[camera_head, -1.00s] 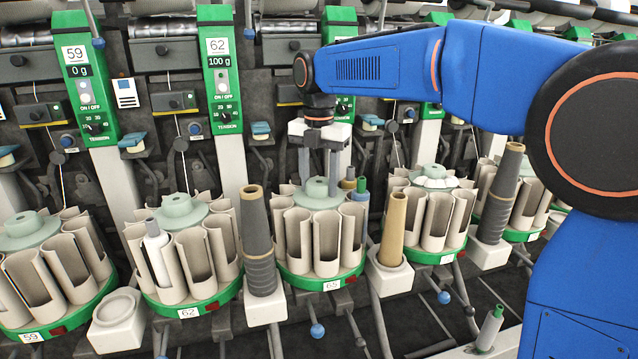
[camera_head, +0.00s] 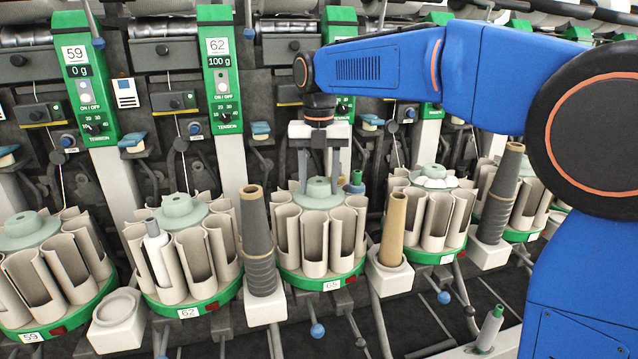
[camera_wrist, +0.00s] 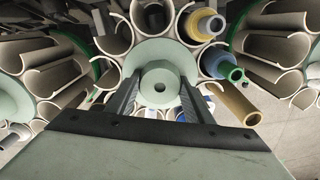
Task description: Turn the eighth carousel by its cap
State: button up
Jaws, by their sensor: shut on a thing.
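The carousel with the label 65 (camera_head: 331,285) stands mid-picture in the head view. It has a green base, beige cups and a pale green cap (camera_head: 318,189) on top. My gripper (camera_head: 318,178) points down over it, with one finger on each side of the cap. Yellow, blue and green tubes (camera_wrist: 222,65) stand in cups at the right of the cap there. The far side of the cap is partly hidden.
Neighbouring carousels stand close at left (camera_head: 180,205) and right (camera_head: 435,172). A dark cone (camera_head: 258,235) and a tan cone (camera_head: 393,228) flank the carousel in front. Machine panels (camera_head: 220,70) rise behind.

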jog(key=o, duration=1.5)
notch_tip(320, 180, up, 18)
jog(key=shift+f, duration=0.25)
jog(key=s+d+f+m+t, duration=0.1)
jog(key=s+d+f+m, duration=0.45)
jog(key=d+m, duration=0.4)
jog(key=s+d+f+m+t, duration=0.1)
jog(key=s+d+f+m, duration=0.3)
jog(key=s+d+m, duration=0.5)
jog(key=s+d+f+m+t, duration=0.1)
jog(key=s+d+f+m, duration=0.2)
jog(key=s+f+m, duration=0.2)
jog(key=s+d+f+m+t, duration=0.1)
jog(key=s+d+f+m, duration=0.3)
jog(key=f, duration=0.5)
jog(key=s+d+f+m, duration=0.4)
jog(key=s+f+m, duration=0.2)
jog(key=f+m, duration=0.2)
jog(key=shift+s+d+m+t, duration=0.1)
jog(key=shift+s+m+t, duration=0.15)
jog(key=shift+s+t, duration=0.15)
